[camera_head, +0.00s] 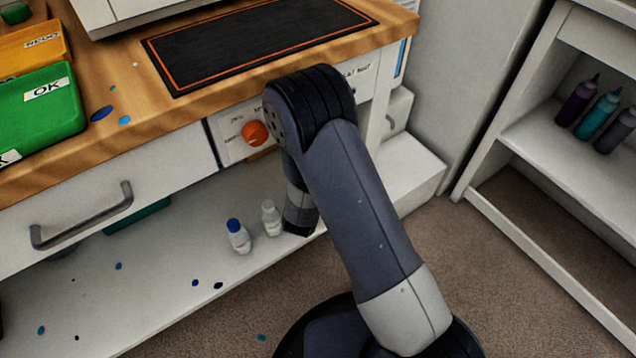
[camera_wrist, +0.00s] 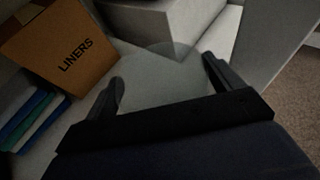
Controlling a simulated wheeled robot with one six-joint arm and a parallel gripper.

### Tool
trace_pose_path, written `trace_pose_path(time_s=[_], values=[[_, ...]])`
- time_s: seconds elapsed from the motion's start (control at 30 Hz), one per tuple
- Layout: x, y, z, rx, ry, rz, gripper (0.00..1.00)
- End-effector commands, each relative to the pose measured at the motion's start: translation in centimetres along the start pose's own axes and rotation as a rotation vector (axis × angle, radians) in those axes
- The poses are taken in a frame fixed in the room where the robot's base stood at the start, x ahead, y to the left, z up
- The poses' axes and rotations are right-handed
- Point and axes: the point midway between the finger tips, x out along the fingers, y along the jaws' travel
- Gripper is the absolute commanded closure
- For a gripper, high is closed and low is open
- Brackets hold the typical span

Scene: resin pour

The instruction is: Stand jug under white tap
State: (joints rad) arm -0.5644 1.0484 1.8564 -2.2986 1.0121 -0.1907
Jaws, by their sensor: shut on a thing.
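In the wrist view my gripper (camera_wrist: 163,72) has one finger on each side of a pale, see-through vessel, which looks like the jug (camera_wrist: 165,92). The fingers are shut on it. Its outline is faint against the pale surface behind, so its base and tilt are hard to tell. In the head view my arm reaches down in front of the bench and hides the gripper and the jug. I cannot make out a white tap in either view.
An orange knob (camera_head: 255,133) sticks out of the bench front. A blue-capped bottle (camera_head: 238,237) and a white-capped bottle (camera_head: 271,218) stand on the low shelf beside my arm. A cardboard LINERS box (camera_wrist: 62,52) is at the wrist view's left. A shelf unit (camera_head: 540,135) stands right.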

Motion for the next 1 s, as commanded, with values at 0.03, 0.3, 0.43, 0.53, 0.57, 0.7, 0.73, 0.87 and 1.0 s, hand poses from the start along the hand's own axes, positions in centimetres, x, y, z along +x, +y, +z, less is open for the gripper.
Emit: trace_pose_path(time_s=[0.03, 0.3, 0.43, 0.53, 0.57, 0.7, 0.73, 0.87, 1.0], values=[[-0.1, 0.0, 0.3, 0.001, -0.001, 0.000, 0.51], [-1.9, 0.0, 4.8, 0.003, -0.004, 0.000, 0.51], [-2.9, 0.0, 7.1, 0.003, -0.004, 0.000, 0.51], [-3.4, 0.0, 8.3, 0.002, -0.002, 0.000, 0.51], [-3.5, 0.0, 8.6, 0.001, -0.001, 0.000, 0.51], [-3.8, 0.0, 9.3, 0.001, -0.001, 0.000, 0.51], [-3.8, 0.0, 9.3, 0.000, -0.001, 0.000, 0.51], [-3.8, 0.0, 9.3, 0.000, -0.001, -0.001, 0.51], [-3.9, 0.0, 9.4, 0.000, -0.001, 0.000, 0.51]])
